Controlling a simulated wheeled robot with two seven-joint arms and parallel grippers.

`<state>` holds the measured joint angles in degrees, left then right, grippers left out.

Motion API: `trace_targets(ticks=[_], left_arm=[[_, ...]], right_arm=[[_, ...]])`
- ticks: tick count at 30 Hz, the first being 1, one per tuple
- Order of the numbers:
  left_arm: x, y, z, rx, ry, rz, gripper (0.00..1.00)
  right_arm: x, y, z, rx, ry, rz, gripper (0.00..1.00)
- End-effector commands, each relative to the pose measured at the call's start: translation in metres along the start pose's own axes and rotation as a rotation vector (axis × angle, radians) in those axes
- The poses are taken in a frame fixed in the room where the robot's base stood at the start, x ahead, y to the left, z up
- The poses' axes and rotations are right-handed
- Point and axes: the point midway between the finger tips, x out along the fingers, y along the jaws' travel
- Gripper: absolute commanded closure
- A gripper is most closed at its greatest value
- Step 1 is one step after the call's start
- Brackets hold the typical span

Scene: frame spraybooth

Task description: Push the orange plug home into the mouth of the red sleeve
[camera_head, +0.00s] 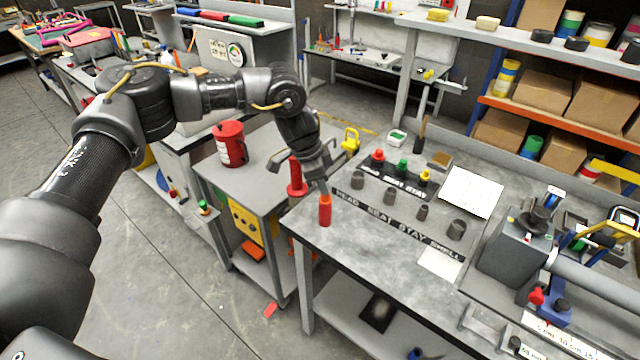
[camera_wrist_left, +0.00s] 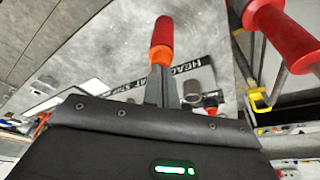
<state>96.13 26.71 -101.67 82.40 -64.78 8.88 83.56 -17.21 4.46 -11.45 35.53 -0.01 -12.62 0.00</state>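The red sleeve (camera_head: 325,216) stands upright near the left corner of the grey workbench (camera_head: 350,262). The orange plug (camera_head: 325,198) is at its upper end, with some orange showing above the red. In the left wrist view the orange plug (camera_wrist_left: 161,57) lies between my fingertips and the red sleeve (camera_wrist_left: 163,33). My left gripper (camera_head: 322,186) is above the plug, its fingers pointing down. In the left wrist view its fingers (camera_wrist_left: 160,72) look closed together, tips at the plug's top; whether they touch is hard to tell. My right gripper is not in view.
A red flanged post (camera_head: 296,176) and a red can (camera_head: 231,145) stand on the cart at left, close to my left gripper. Several grey cups (camera_head: 420,212) and coloured knobs (camera_head: 402,168) stand farther right along a lettered strip. The bench's front left is clear.

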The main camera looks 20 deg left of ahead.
Motion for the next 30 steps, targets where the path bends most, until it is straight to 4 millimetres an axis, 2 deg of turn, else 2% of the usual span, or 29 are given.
trace_targets(ticks=[21, 30], left_arm=[[0.0063, 0.0002, 0.0019, 0.0, 0.0, 0.001, 1.0], [-0.0013, 0.0003, -0.0006, 0.0, 0.001, 0.002, 1.0]], right_arm=[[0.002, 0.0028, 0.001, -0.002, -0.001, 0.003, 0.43], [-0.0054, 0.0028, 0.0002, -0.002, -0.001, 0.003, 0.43]])
